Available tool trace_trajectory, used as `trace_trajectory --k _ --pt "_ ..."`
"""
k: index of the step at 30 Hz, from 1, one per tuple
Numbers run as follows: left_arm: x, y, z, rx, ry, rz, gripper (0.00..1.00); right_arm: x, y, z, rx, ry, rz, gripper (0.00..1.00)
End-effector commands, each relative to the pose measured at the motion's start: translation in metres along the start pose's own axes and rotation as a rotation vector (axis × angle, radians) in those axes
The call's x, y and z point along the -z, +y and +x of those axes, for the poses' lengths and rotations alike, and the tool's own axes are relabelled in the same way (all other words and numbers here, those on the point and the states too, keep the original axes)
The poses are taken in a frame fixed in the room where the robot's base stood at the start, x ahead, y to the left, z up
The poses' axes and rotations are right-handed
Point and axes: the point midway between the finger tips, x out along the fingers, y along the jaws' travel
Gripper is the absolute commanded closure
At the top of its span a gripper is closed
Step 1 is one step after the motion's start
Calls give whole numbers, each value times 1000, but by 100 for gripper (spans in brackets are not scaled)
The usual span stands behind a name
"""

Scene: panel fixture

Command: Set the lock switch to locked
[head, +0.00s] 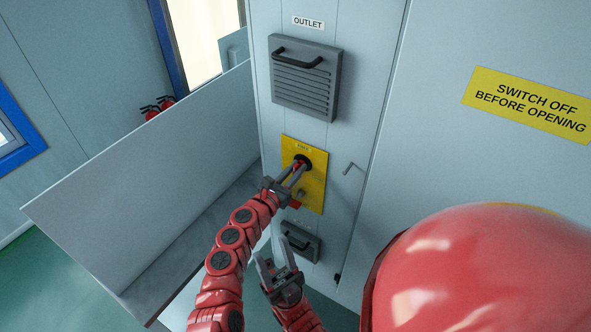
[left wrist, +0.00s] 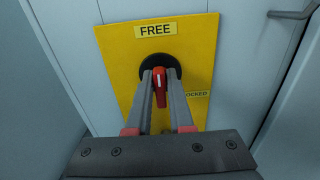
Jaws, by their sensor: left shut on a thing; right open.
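The lock switch is a red handle (left wrist: 159,82) on a round black base (left wrist: 175,70), mounted on a yellow plate (head: 318,165) on the grey cabinet. In the left wrist view the plate has a "FREE" label (left wrist: 156,30) above the switch and a partly hidden label ending in "OCKED" (left wrist: 196,94) at lower right. The handle looks close to upright there. My left gripper (head: 300,170) is shut on the handle, with a finger on each side; it also shows in the left wrist view (left wrist: 160,78). My right gripper (head: 272,268) is open and empty, below the plate.
A vented "OUTLET" cover (head: 305,85) with a black handle is above the plate, and a smaller grey cover (head: 302,240) is below it. A thin metal door handle (head: 353,168) sticks out to the right. A pale panel (head: 150,165) stands at left.

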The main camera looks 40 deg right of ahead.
Motion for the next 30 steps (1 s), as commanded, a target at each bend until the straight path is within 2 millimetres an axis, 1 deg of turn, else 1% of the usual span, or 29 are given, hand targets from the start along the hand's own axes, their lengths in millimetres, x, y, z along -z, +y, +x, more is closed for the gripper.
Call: trace_trajectory --k 5,11,30 --pt "1 0 0 0 -1 46 100 -1 0 -5 0 0 0 50" --pt "3 0 0 -1 -1 168 100 -2 -1 -14 0 0 0 50" --pt "5 -2 0 -4 -1 767 100 -10 -3 -62 0 0 0 50"
